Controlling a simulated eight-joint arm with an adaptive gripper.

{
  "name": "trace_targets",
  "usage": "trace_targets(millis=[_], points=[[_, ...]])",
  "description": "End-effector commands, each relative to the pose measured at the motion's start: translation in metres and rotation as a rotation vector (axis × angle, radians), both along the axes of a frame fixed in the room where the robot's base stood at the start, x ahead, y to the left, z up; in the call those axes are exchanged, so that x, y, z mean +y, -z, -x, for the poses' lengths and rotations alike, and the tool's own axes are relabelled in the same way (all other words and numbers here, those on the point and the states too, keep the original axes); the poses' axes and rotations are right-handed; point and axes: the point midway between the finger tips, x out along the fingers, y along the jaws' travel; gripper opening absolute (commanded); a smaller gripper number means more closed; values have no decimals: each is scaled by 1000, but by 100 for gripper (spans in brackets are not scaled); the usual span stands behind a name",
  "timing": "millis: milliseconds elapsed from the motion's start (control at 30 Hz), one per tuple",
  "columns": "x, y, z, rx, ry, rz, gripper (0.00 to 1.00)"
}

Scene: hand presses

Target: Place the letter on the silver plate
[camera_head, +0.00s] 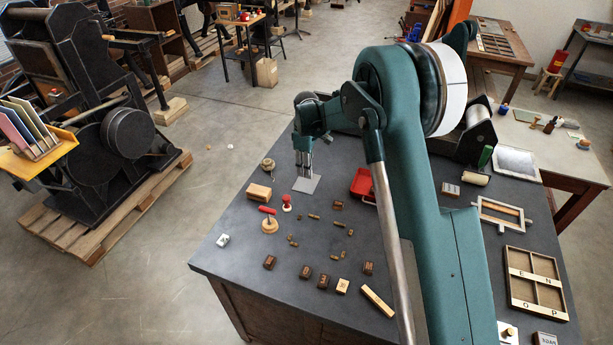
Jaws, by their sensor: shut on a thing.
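My gripper (304,168) is at the far left part of the dark table, pointing down. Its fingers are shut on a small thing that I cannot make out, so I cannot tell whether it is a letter. A small silver-grey square plate (307,185) lies flat just below and in front of the fingertips. I cannot tell whether the held thing touches it.
A wooden block (259,192), a red-knobbed stamp (287,203) and a red tray (362,184) are near my gripper. A larger silvery sheet (517,160), a frame (502,215) and a lettered wooden tray (536,311) are at the right. My arm hides the table's middle.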

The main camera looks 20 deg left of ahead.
Motion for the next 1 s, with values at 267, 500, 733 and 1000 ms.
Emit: trace_targets(millis=[267, 500, 733, 1000], points=[[0, 18, 0, 0, 0, 0, 11], [0, 37, 0, 0, 0, 0, 11], [0, 38, 0, 0, 0, 0, 11], [0, 41, 0, 0, 0, 0, 22]])
